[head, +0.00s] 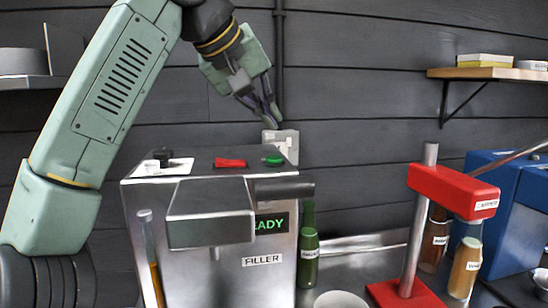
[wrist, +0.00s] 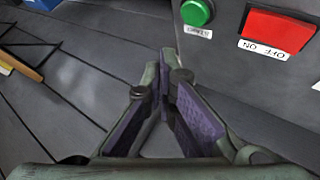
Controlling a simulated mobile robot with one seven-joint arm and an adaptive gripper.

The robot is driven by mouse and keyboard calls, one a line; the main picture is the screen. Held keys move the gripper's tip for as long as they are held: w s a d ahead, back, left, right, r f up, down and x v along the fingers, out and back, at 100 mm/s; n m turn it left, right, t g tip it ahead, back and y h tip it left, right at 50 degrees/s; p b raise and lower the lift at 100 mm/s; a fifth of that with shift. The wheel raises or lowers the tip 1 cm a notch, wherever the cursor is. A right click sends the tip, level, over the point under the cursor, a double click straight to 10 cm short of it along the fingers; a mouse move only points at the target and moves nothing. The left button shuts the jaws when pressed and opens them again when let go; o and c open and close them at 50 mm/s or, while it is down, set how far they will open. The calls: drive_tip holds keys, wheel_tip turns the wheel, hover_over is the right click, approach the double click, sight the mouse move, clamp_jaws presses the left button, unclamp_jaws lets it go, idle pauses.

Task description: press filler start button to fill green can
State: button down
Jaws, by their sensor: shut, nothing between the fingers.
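The filler (head: 215,240) is a steel box with a green display reading "EADY", its first letter hidden. On its top are a green start button (head: 273,159) and a red switch (head: 230,163). In the wrist view the green button (wrist: 196,12) is at the top edge, and the red switch (wrist: 279,29) is to its right. My gripper (head: 272,118) points down above and behind the green button, apart from it. In the wrist view the gripper (wrist: 170,62) is shut and empty, its tips below and left of the button. I cannot make out a green can.
A green bottle (head: 308,250) stands right of the filler. A white dish (head: 340,300) is at the front. The red capper (head: 452,190) stands further right with brown bottles (head: 464,268) beside it and a blue machine (head: 520,200) behind. A wall shelf (head: 490,73) is at right.

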sight(269, 157)
drive_tip(key=shift+f+b, duration=0.8)
drive_tip(key=shift+f, duration=0.95)
drive_tip(key=shift+f, duration=0.1)
drive_tip(key=shift+f, duration=0.3)
drive_tip(key=shift+f, duration=0.4)
idle(0.5)
drive_tip(key=shift+r, duration=0.1)
drive_tip(key=shift+r+p, duration=0.8)
drive_tip(key=shift+p, duration=0.05)
drive_tip(key=shift+r, duration=2.45)
